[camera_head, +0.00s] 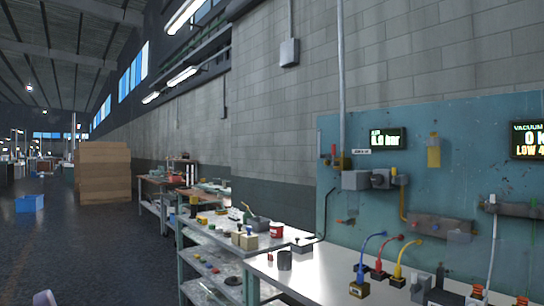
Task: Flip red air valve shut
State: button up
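A teal panel (460,130) stands against the block wall at the right. On its upper left is a small upright red part (334,150) above a yellow-brass body (342,163). It looks like the red air valve, but it is too small to tell its exact lever position. A grey box (355,180) sits just below it on the panel. A lit display (389,140) to its right reads in bar, its digits hard to make out.
A white-topped bench (325,282) runs below the panel, with blue, red and yellow hoses (371,245) and a dark cup (284,260) on it. A shelved cart (210,262) stands left of it. Dark floor (100,250) is open at left.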

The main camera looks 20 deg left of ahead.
aim_at(334, 163)
jog(key=i+u, duration=0.1)
jog(key=u, duration=0.65)
jog(key=i+u, duration=0.35)
jog(key=i, duration=0.15)
jog(key=i+l+u, duration=0.15)
jog(key=i+u, duration=0.15)
jog(key=i, duration=0.25)
jog(key=i+l, duration=0.25)
jog(key=i, duration=0.25)
jog(key=i+l+u, duration=0.1)
jog(key=i, duration=0.4)
jog(key=l, duration=0.1)
